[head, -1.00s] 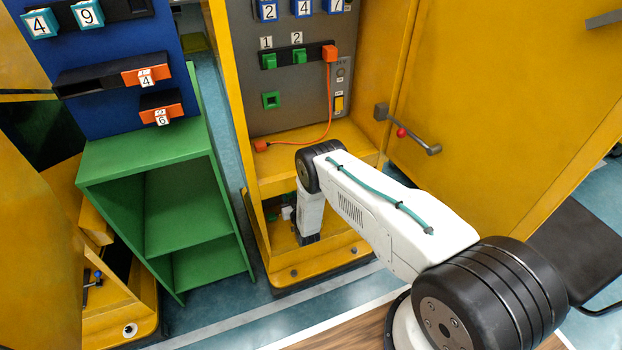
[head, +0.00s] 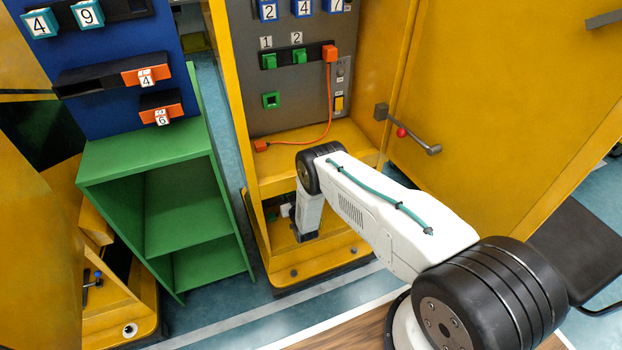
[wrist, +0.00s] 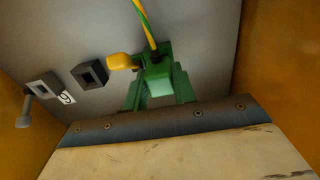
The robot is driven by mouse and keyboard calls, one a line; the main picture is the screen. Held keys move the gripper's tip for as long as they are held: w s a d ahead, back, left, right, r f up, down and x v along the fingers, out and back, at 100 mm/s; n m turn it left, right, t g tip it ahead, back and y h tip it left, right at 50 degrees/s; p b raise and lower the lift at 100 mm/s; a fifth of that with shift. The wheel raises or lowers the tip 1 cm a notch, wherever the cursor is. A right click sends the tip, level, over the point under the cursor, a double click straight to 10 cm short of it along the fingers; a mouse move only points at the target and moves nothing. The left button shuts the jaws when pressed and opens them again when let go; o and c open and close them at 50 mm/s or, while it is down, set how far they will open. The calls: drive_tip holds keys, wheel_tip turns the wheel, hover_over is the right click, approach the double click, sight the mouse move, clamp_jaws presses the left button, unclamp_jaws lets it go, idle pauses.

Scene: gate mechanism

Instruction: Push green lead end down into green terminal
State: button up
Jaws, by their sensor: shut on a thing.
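In the wrist view, a green-and-yellow lead (wrist: 145,24) runs down to a green lead end (wrist: 157,84) near the middle of the picture. My gripper (wrist: 156,72) reaches up from the lower part of the view, with its jaws shut on this lead end. In the head view, my gripper (head: 305,236) is small and dark, low inside the bottom compartment of the yellow cabinet. A small green part (head: 272,216) shows there to its left. The opening of the green terminal is not clearly visible, and I cannot tell how deep the lead end sits.
A dark square socket (wrist: 90,74) and a yellow knob-like part (wrist: 124,62) sit left of the lead end. A grey lever-like part (wrist: 37,95) is farther left. Orange side walls close in the compartment. The open yellow door (head: 490,120) stands right of my arm.

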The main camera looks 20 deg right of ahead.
drive_tip(key=shift+w, duration=0.55)
drive_tip(key=o, duration=1.1)
drive_tip(key=shift+d, duration=0.25)
